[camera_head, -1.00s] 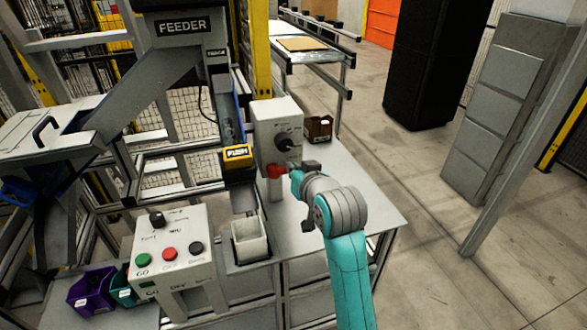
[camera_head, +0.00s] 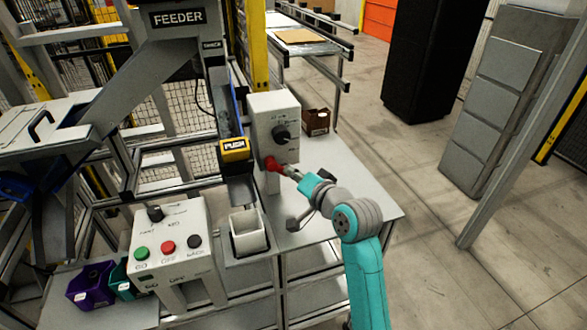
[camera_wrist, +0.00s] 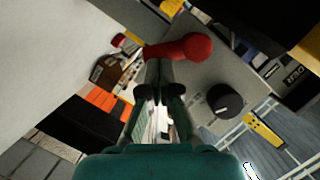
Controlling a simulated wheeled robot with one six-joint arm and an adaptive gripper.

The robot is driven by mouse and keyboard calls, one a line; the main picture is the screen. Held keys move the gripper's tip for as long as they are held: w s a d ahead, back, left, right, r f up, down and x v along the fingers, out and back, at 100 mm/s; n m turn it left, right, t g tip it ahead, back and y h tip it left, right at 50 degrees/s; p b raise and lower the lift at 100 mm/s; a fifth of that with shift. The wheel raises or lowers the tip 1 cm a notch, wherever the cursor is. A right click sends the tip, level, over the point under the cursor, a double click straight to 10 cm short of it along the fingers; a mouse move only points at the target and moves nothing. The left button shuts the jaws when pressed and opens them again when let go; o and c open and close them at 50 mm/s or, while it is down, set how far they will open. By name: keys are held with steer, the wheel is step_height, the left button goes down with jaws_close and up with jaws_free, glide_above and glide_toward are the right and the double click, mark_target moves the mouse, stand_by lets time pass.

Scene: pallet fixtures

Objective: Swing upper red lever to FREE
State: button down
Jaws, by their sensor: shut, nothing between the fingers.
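The red lever (camera_head: 271,163) is on the lower front of an upright grey control box, below its black knob. It also shows in the wrist view, with a round red end (camera_wrist: 197,47) and a stem running left. My gripper (camera_head: 291,173) is just right of the lever and points at it. In the wrist view my closed fingertips (camera_wrist: 158,64) are right at the stem, partly covering it. I cannot tell whether they touch it. Nothing is held. I cannot read a FREE mark.
The grey control box (camera_head: 262,120) carries a black knob (camera_head: 281,134). A yellow-labelled block (camera_head: 235,149) and a white bin (camera_head: 248,238) are to its left. A brown box (camera_head: 316,121) stands behind on the table (camera_head: 350,190). A button panel (camera_head: 171,226) is front left.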

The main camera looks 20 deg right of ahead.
steer(key=m, duration=0.1)
steer(key=f+m+y, duration=0.1)
steer(key=m, duration=0.1)
steer(key=shift+a+f+t, duration=0.3)
steer(key=shift+a, duration=0.05)
steer(key=m, duration=0.1)
steer(key=a+f+m+t, duration=0.1)
steer(key=shift+m+y, duration=0.4)
steer(key=shift+a+f, duration=0.1)
steer(key=shift+a, duration=0.05)
stand_by(0.4)
